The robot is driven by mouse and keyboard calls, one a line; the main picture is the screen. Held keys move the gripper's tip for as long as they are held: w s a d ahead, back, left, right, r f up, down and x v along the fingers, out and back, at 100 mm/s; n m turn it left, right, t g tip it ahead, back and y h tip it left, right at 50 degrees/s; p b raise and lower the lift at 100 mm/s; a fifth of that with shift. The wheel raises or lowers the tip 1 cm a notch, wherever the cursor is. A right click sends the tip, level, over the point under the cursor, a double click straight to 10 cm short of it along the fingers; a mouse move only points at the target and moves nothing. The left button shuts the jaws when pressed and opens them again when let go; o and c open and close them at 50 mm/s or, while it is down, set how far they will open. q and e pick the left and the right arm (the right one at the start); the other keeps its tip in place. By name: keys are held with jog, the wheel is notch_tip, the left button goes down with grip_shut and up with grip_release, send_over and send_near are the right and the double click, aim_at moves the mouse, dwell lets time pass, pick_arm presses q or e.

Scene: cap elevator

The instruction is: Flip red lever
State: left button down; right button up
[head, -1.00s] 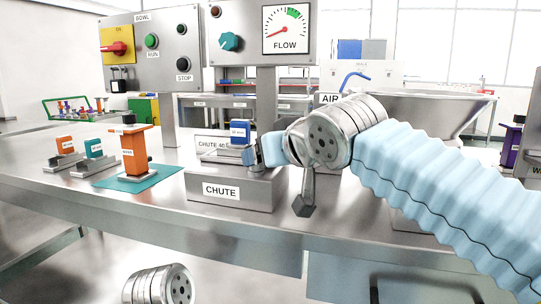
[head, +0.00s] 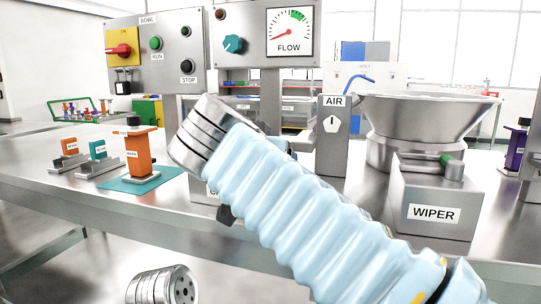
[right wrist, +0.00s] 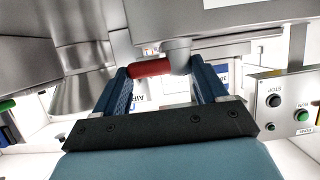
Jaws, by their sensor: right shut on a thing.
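In the right wrist view a red lever (right wrist: 150,68) with a grey round pivot (right wrist: 180,57) lies across the space between the two dark blue fingers of my right gripper (right wrist: 161,68). The gripper is shut on it. In the head view my right arm hides this gripper and the lever, and covers most of the chute box. A red rotary handle (head: 121,50) on a yellow plate also shows on the bowl control panel (head: 155,55), far from my arm. My left gripper is not in view.
The wiper box (head: 435,205) with a green lever stands at the right. The air post (head: 332,140) and metal bowl (head: 425,115) stand behind. An orange post (head: 138,155) on a teal mat (head: 165,175) is left of my arm.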

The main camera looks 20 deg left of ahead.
jog(key=shift+h, duration=0.3)
jog(key=o, duration=1.1)
jog(key=shift+c, duration=0.2)
jog(key=shift+s, duration=0.1)
jog(key=v, duration=1.3)
jog(key=shift+s+r, duration=0.2)
jog(key=shift+s, duration=0.1)
